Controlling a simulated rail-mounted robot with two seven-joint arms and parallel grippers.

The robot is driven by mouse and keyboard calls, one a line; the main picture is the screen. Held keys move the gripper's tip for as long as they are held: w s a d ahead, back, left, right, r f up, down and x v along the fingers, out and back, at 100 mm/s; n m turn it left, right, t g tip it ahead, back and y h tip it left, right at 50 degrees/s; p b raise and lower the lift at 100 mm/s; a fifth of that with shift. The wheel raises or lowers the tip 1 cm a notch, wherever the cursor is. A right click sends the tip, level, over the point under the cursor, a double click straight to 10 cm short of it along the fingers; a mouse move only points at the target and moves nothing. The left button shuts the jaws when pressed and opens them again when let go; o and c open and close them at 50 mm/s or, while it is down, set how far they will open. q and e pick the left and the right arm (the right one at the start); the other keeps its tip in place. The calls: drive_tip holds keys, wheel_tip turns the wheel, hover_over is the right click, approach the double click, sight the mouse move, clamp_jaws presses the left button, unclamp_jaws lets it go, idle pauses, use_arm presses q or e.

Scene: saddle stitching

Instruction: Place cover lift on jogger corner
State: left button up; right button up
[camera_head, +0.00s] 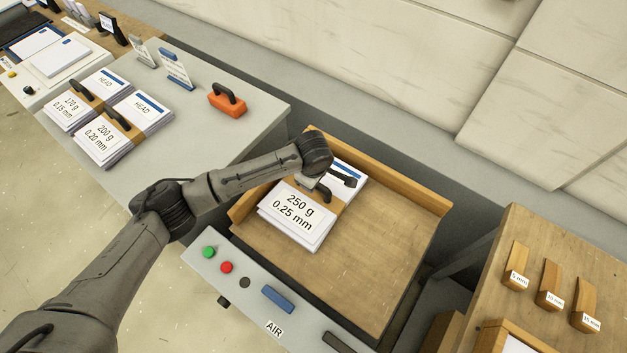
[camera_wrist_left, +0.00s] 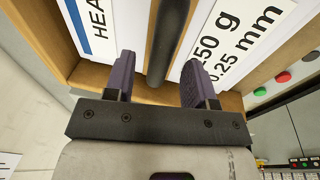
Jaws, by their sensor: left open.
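The cover lift is a paper stack (camera_head: 293,221) labelled "250 g 0.25 mm", with a blue-striped HEAD end, a wooden band and a dark handle (camera_wrist_left: 168,40). It lies in the wooden jogger tray (camera_head: 385,255), towards its back left corner; exact contact with the walls is hidden by my arm. The stack's label also shows in the left wrist view (camera_wrist_left: 235,45). My left gripper (camera_head: 328,186) is over the stack. In the left wrist view its open fingers (camera_wrist_left: 160,78) stand on either side of the handle, with visible gaps. My right gripper is not in view.
Two labelled stacks (camera_head: 122,128) and an orange block with a black handle (camera_head: 228,101) stand on the grey table at left. A control panel with buttons (camera_head: 227,267) runs along the jogger's front. A wooden table (camera_head: 545,240) with tagged blocks is at right. The tray's right part is clear.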

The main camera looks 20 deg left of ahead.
use_arm(q)
wheel_tip(320, 180, up, 9)
drive_tip(key=s, duration=0.1)
drive_tip(key=shift+s+d+p, duration=0.2)
drive_tip(key=shift+d+p, duration=0.05)
drive_tip(key=shift+p, duration=0.2)
drive_tip(key=s+d+f+m+h, duration=0.25)
drive_tip(key=s+f+m, duration=0.25)
drive_tip(key=s, duration=0.3)
drive_tip(key=s+d+f+m+h, duration=0.1)
drive_tip(key=s+d+f+m, duration=0.2)
drive_tip(key=s+f+m, duration=0.35)
drive_tip(key=s+a+m+t+y, duration=0.1)
drive_tip(key=s+a, duration=0.4)
drive_tip(key=s, duration=0.5)
drive_tip(key=s+a+m+y, duration=0.1)
drive_tip(key=s+a+m, duration=0.3)
drive_tip(key=s, duration=0.6)
drive_tip(key=shift+a+f+m+t, duration=0.15)
drive_tip(key=shift+a+m+t, duration=0.25)
drive_tip(key=shift+a, duration=0.65)
drive_tip(key=shift+y, duration=0.25)
